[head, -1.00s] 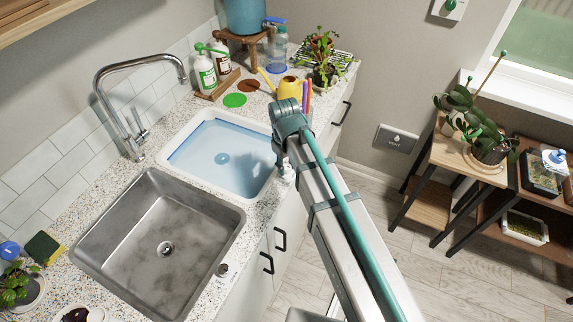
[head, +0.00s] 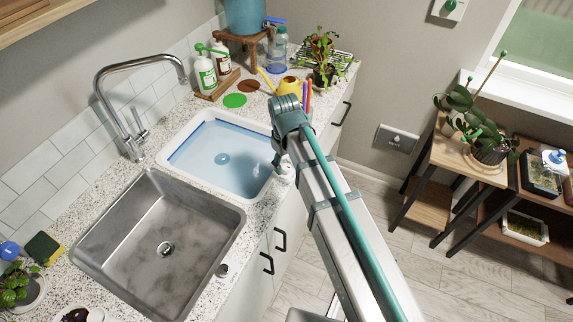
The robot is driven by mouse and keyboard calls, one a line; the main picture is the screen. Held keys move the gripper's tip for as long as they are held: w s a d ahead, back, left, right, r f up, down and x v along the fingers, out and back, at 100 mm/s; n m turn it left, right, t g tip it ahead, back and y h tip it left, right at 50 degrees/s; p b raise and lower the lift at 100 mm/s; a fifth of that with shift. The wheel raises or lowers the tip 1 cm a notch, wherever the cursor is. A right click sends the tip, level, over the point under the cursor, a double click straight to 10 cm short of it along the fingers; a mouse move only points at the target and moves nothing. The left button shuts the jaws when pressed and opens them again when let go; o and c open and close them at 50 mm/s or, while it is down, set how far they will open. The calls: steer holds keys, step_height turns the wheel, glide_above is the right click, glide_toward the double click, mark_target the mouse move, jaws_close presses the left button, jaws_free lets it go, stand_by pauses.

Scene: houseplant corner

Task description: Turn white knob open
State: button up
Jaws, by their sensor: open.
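The white basin (head: 262,128) holds pale blue water and sits in the speckled counter behind the steel sink. My arm reaches from the lower right to the basin's right edge, its wrist bent downward. My gripper (head: 281,163) is open, mostly hidden by my arm, low at the basin's right rim. A small pale shape shows beside it at the counter's front edge; I cannot tell whether it is the white knob or part of my gripper. A small dark and pale knob (head: 222,270) stands at the steel sink's right rim.
The steel sink (head: 160,245) is empty. A tall faucet (head: 130,105) stands behind the two basins. Soap bottles (head: 205,75), a yellow watering can (head: 289,87) and pots crowd the counter's far end. Cabinet handles (head: 280,239) stick out from the counter front.

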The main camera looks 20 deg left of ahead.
mark_target(286, 168)
step_height(286, 168, up, 11)
steer(key=shift+f, duration=0.2)
steer(key=shift+s+a, duration=0.1)
stand_by(0.4)
steer(key=s+d+f+m, duration=0.2)
steer(key=d+f+m, duration=0.4)
steer(key=d+f, duration=1)
steer(key=s+d+f+m, duration=0.3)
steer(key=d+f+m, duration=0.2)
steer(key=d+f, duration=1.15)
steer(key=s+f+g, duration=0.2)
steer(key=s+f, duration=0.3)
steer(key=s, duration=0.4)
steer(key=s+d+f+g+b, duration=0.1)
steer(key=s+f, duration=0.4)
steer(key=s, duration=0.5)
steer(key=s+d+f+g, duration=0.1)
steer(key=s+f+g, duration=0.3)
steer(key=s, duration=0.5)
step_height(286, 168, down, 2)
steer(key=shift+s+f, duration=0.1)
steer(key=shift+s, duration=0.1)
